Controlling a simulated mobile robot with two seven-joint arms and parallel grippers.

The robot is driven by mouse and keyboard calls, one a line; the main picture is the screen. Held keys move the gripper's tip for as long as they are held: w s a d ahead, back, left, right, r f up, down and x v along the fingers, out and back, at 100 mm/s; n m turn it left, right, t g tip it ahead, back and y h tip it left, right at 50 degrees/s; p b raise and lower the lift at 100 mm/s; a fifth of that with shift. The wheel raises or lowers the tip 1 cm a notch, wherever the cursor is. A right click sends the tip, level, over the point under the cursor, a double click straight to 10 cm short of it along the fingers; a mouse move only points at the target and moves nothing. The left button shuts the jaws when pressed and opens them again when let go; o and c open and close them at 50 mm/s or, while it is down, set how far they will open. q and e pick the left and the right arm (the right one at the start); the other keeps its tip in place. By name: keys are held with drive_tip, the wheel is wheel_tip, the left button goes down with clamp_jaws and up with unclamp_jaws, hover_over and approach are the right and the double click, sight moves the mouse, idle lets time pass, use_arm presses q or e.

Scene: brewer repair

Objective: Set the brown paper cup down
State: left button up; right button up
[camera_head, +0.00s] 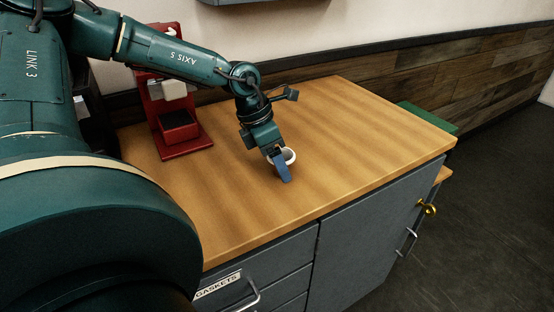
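My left gripper (280,169) points down over the middle of the wooden counter, at a small cup (291,156). The cup shows a pale rim and a dark inside. A blue finger stands in front of the cup and covers much of its side, so its brown colour does not show. The other finger is hidden, and I cannot tell whether the fingers grip the cup. I also cannot tell whether the cup's base touches the counter. My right gripper is out of view.
The wooden counter (350,125) is clear to the right of the cup and in front of it. A red brewer (186,148) stands at the back left. A grey cabinet with drawers and a door (360,240) is below. A green item (428,117) shows beyond the right edge.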

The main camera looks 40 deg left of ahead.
use_arm(q)
drive_tip(key=shift+o, duration=0.5)
drive_tip(key=shift+r, duration=0.1)
drive_tip(key=shift+r+p, duration=0.2)
drive_tip(key=shift+p, duration=0.15)
drive_tip(key=shift+a+r, duration=0.15)
drive_tip(key=shift+r, duration=0.2)
drive_tip(key=v, duration=1.1)
drive_tip(key=shift+s+p, duration=0.15)
drive_tip(key=shift+p, duration=0.25)
